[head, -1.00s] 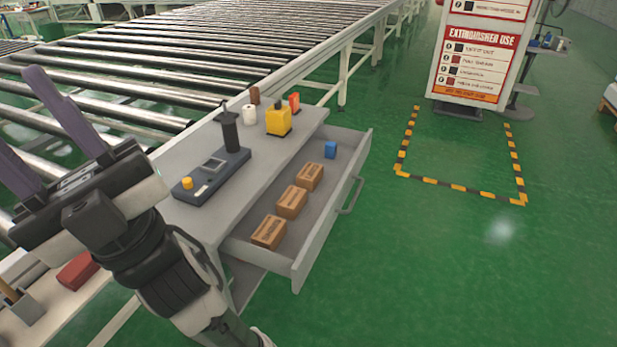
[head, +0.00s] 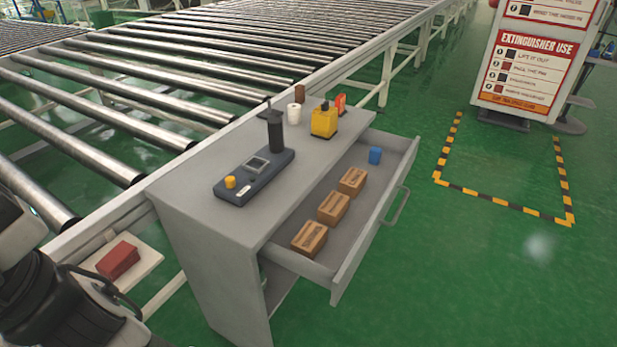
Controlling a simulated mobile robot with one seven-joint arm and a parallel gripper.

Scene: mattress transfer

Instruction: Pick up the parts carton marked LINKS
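Three brown parts cartons lie in a row in the open drawer (head: 345,245) of a grey cabinet. The near carton (head: 309,239), the middle carton (head: 333,207) and the far carton (head: 352,181) each carry dark marking on the side, too small to read, so I cannot tell which says LINKS. Part of my arm shows at the lower left edge of the head view, well left of the cabinet. My gripper's fingers are outside the picture.
A blue block (head: 375,155) sits at the drawer's far end. On the cabinet top (head: 205,192) stand a dark device (head: 255,176), a yellow box (head: 324,120) and a white roll (head: 294,114). A roller conveyor (head: 130,110) runs behind.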

